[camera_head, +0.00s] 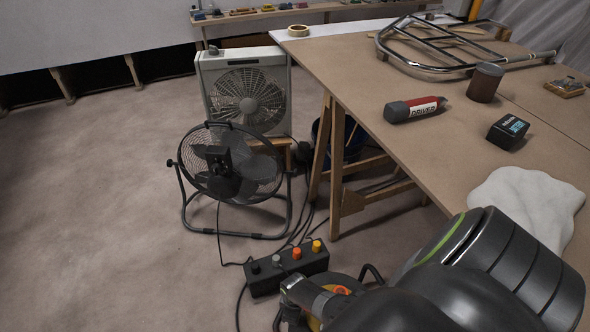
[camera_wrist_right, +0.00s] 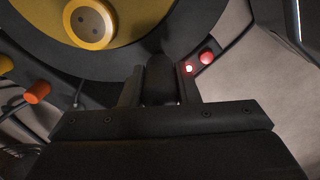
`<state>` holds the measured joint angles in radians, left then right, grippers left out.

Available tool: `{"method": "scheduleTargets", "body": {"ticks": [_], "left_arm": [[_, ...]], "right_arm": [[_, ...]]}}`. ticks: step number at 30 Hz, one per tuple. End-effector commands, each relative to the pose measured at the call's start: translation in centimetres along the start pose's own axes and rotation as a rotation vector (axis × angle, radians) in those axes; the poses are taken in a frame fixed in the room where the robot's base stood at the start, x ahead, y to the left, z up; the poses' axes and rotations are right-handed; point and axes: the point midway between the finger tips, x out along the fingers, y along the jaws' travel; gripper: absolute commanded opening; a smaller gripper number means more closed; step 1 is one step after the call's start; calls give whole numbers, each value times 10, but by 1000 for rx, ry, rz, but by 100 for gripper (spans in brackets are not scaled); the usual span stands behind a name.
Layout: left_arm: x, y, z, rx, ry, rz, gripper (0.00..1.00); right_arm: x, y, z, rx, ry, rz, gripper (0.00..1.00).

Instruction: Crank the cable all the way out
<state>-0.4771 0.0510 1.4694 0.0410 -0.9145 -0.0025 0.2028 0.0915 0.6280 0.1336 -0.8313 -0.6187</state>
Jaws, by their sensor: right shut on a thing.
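The cable reel (camera_head: 345,279) sits on the floor, mostly hidden behind my right arm in the head view. In the right wrist view the reel (camera_wrist_right: 118,42) shows a dark rim, a yellow face with a yellow round socket, a lit red lamp and a red button. My right gripper (camera_wrist_right: 160,84) is shut on a dark crank handle (camera_wrist_right: 160,77) at the reel's near side. The handle is mostly hidden between the fingers. How much cable is on the drum cannot be seen. My left gripper is not in view.
A black box with coloured knobs (camera_head: 286,268) lies beside the reel, with cables around it. A floor fan (camera_head: 222,170) and a box fan (camera_head: 246,95) stand behind. The workbench (camera_head: 365,78) is at the right. Open floor lies at the left.

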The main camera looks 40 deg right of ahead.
Motion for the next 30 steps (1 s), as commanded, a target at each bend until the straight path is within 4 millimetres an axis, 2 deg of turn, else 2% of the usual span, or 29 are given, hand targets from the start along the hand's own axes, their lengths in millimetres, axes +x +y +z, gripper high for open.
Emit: {"method": "scheduleTargets", "body": {"ticks": [5, 12, 29, 30], "left_arm": [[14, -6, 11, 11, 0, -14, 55], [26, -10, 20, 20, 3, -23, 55], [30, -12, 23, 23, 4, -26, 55], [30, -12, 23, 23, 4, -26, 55]], "right_arm": [[-2, -14, 5, -101, 4, -3, 0], [-1, -24, 13, -93, 1, -4, 0], [1, -28, 19, -90, -6, -7, 0], [1, -28, 19, -90, -6, -8, 31]]}}
